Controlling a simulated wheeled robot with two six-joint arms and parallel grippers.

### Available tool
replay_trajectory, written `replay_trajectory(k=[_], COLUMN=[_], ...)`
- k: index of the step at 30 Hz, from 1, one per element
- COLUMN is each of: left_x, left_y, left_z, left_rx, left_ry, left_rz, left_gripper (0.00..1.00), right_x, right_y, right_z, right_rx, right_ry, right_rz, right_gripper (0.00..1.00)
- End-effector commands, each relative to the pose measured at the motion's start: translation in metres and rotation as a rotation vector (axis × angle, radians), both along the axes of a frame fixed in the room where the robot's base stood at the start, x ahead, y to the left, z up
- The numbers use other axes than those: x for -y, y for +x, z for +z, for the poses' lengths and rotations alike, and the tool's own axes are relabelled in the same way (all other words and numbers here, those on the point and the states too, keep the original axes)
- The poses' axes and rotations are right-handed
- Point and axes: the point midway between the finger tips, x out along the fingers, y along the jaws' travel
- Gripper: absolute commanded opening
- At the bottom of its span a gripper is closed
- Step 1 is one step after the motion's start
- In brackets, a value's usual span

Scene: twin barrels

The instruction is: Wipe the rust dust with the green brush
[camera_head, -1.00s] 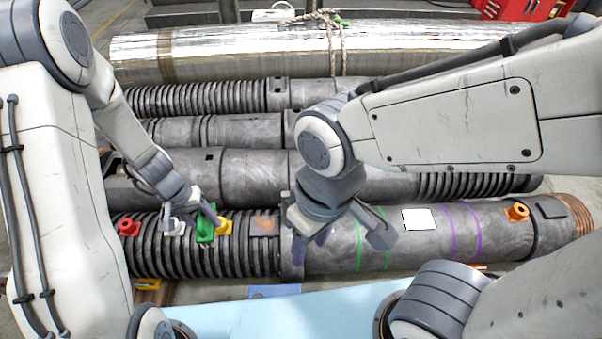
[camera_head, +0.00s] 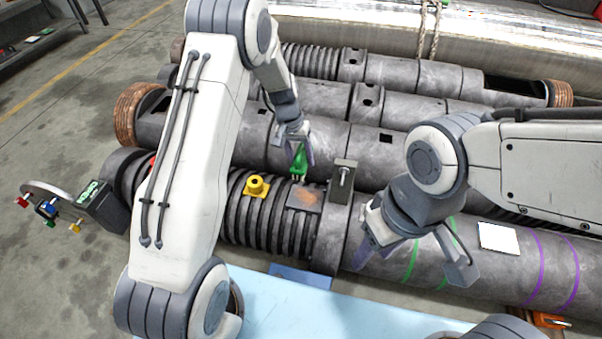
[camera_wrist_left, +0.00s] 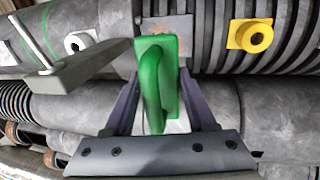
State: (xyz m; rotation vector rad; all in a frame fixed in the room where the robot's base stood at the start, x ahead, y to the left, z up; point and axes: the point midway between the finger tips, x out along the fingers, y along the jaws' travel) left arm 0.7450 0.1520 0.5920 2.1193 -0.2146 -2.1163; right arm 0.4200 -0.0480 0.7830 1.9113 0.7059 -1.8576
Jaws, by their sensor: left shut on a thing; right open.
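The green brush (camera_head: 299,163) is in my left gripper (camera_head: 297,148), whose fingers are shut on it. It also shows in the left wrist view (camera_wrist_left: 157,80), between the fingers (camera_wrist_left: 157,112). The rust dust (camera_head: 305,196) is an orange-brown smear on a dark plate (camera_head: 296,205) on the ribbed front barrel. In the head view the brush is just beyond the plate's far edge; in the wrist view it partly covers the plate (camera_wrist_left: 181,24). I cannot tell whether it touches. My right gripper (camera_head: 412,262) is open and empty over the front barrel, right of the plate.
A yellow knob (camera_head: 256,186) stands left of the plate. A clamp with a metal pin (camera_head: 344,174) stands on its right. A white ring-shaped piece (camera_wrist_left: 80,42) shows in the wrist view. A white square (camera_head: 498,237) lies farther right. My left arm hides part of the barrel.

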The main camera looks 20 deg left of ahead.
Motion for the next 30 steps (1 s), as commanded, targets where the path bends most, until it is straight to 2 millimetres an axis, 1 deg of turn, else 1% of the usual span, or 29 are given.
replay_trajectory(k=[1, 5, 11, 24, 27, 30], left_x=[0.001, 0.000, -0.001, -0.001, -0.001, -0.001], left_y=[0.004, 0.009, 0.009, 0.009, 0.009, 0.009], left_z=[-0.012, -0.016, -0.025, -0.078, -0.084, -0.085], left_rx=[0.001, -0.001, -0.002, -0.001, -0.001, -0.001], left_ry=[0.003, 0.009, 0.010, 0.010, 0.009, 0.009], left_rz=[0.000, 0.004, 0.006, 0.007, 0.007, 0.007], left_gripper=[0.12, 0.12, 0.12, 0.12, 0.12, 0.12], right_x=[0.000, 0.000, 0.000, 0.000, 0.000, 0.000], right_y=[0.000, 0.000, 0.000, 0.000, 0.000, 0.000], right_z=[-0.012, -0.018, -0.026, -0.074, -0.079, -0.079], right_rx=[0.001, 0.001, 0.001, 0.001, 0.001, 0.000], right_ry=[0.001, 0.001, 0.001, 0.001, 0.001, 0.000], right_rz=[0.000, 0.000, 0.000, 0.000, 0.000, 0.000], right_gripper=[0.50, 0.50, 0.50, 0.50, 0.50, 0.50])
